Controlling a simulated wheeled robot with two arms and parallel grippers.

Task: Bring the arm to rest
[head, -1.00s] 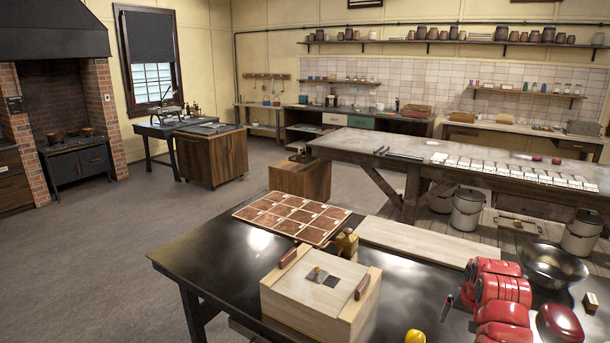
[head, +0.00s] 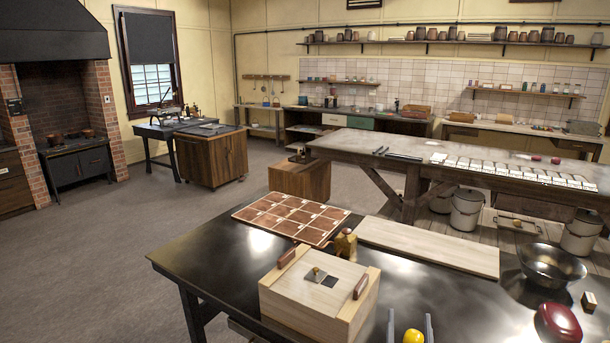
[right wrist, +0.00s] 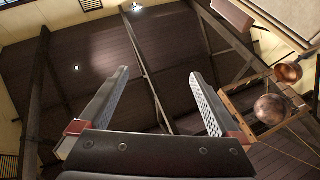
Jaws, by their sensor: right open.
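My right gripper (head: 409,315) shows only as two grey fingers at the bottom edge of the head view, pointing up. In the right wrist view the same gripper (right wrist: 158,73) is open, with nothing between its fingers. That view looks up at the dark ceiling and its beams. The rest of the right arm is out of the head view. My left gripper is in neither view.
A wooden box (head: 310,298) with handles stands on the black table (head: 210,255), left of the fingers. A yellow thing (head: 413,337) shows between the fingers in the picture. A red rounded object (head: 559,324) and metal bowl (head: 552,265) stand right. A pale board (head: 428,247) lies behind.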

